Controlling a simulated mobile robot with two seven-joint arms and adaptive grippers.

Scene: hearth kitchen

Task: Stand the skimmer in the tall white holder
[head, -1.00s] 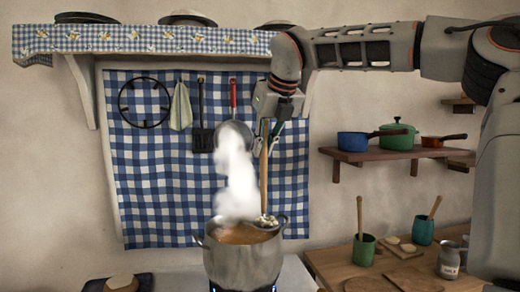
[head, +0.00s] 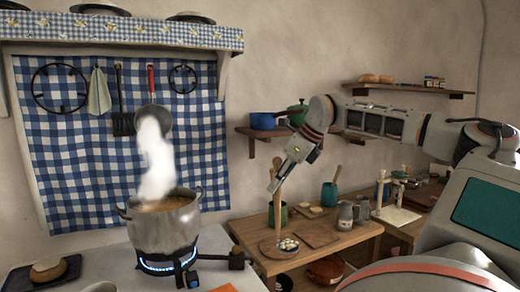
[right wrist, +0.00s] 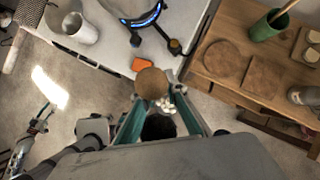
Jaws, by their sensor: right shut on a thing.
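The skimmer has a long wooden handle (head: 278,212) and hangs upright from my right gripper (head: 274,184), which is shut on its upper part. White dumpling-like pieces (head: 288,244) show at its low end, in front of the side table. In the right wrist view the handle's round end (right wrist: 151,83) sits between the fingers, with white pieces behind it. A tall white cylinder (right wrist: 75,28), which looks like the holder, stands near the counter edge; only a pale rim (head: 100,287) shows in the head view. What seems to be my left gripper (right wrist: 40,118) is small at lower left.
A steaming pot (head: 163,222) stands on the lit burner. An orange item (right wrist: 140,65) lies at the counter edge. The wooden side table (head: 340,236) bears boards, a green utensil cup (right wrist: 265,28) and jars. A floor gap separates counter and table.

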